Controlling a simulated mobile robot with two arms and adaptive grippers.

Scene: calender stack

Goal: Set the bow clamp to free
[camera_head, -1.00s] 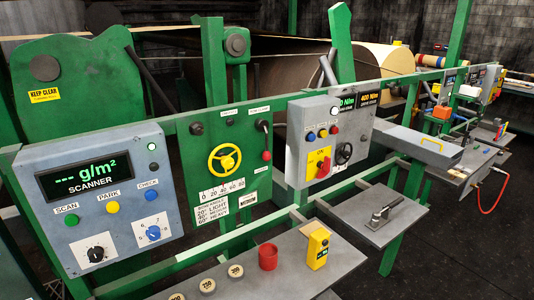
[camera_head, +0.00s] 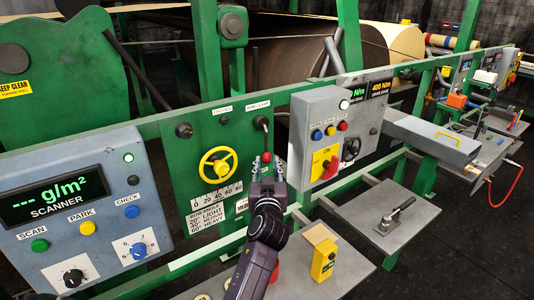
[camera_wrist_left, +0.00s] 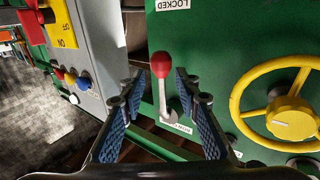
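The bow clamp lever (camera_head: 264,133) is on the green panel, to the right of the yellow handwheel, under the "BOW CLAMP" label (camera_head: 258,107). It hangs down with its red knob at the lower end. In the left wrist view the red knob (camera_wrist_left: 162,65) and its grey stem (camera_wrist_left: 162,100) show between the two blue-padded fingers. A "LOCKED" label (camera_wrist_left: 172,4) is beyond the knob end. My left gripper (camera_head: 266,165) is open, with a finger on either side of the knob and visible gaps. My right gripper is not in view.
The yellow handwheel (camera_head: 220,163) is just left of the lever. The grey switch box (camera_head: 318,135) stands out close on the right. A shelf below carries a yellow device (camera_head: 323,260). The scanner box (camera_head: 70,212) is at the left.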

